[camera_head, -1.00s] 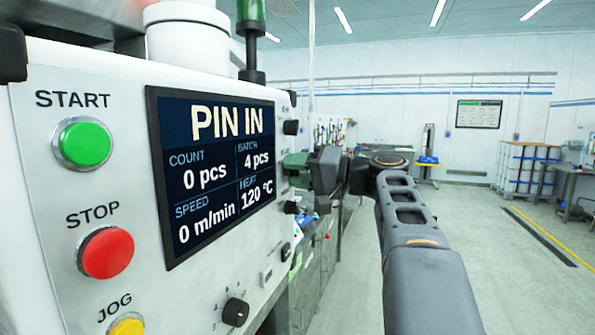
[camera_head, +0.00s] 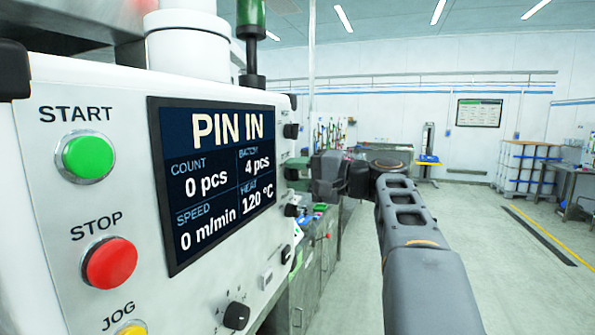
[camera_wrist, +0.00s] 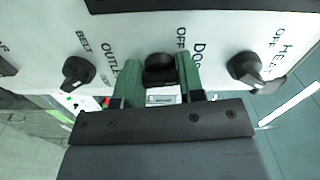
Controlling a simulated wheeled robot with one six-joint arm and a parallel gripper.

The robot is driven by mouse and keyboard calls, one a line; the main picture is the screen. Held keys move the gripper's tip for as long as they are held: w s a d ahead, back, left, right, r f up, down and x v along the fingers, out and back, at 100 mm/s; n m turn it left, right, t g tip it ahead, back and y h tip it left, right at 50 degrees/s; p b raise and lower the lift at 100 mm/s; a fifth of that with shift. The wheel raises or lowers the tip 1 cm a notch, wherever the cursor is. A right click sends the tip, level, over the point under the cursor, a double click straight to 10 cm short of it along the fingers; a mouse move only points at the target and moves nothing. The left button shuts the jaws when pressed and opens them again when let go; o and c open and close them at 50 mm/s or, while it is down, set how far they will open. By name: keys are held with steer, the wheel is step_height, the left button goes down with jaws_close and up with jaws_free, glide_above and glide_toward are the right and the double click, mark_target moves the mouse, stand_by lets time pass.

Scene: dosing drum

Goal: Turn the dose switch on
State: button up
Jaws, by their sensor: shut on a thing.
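The dose switch (camera_wrist: 159,70) is a black rotary knob on the white panel, in the middle of the wrist view. Its label is partly hidden, with "Dos" and "OFF" readable beside it. My gripper (camera_wrist: 158,78) has its green fingers on either side of the knob, shut on it. In the head view my gripper (camera_head: 297,172) is at the far right edge of the panel, and the knob there is hidden or too small to make out. The knob's exact turn angle is hard to tell.
The belt knob (camera_wrist: 78,72) and heat knob (camera_wrist: 250,70) flank the dose switch closely. The display (camera_head: 213,175) reads "PIN IN". The green start button (camera_head: 88,157) and red stop button (camera_head: 110,262) are at the panel's left. Open floor (camera_head: 500,270) lies to the right.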

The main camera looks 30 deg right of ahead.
steer(key=m+p, duration=0.2)
steer(key=m, duration=0.3)
steer(key=shift+r, duration=0.2)
steer(key=shift+m+p, duration=0.65)
steer(key=shift+m, duration=0.55)
steer(key=shift+f, duration=0.1)
steer(key=o, duration=0.9)
steer(key=shift+d, duration=0.1)
steer(key=b+v, duration=0.3)
steer(key=v, duration=1)
steer(key=shift+s+d, duration=0.25)
steer(key=shift+s, duration=0.05)
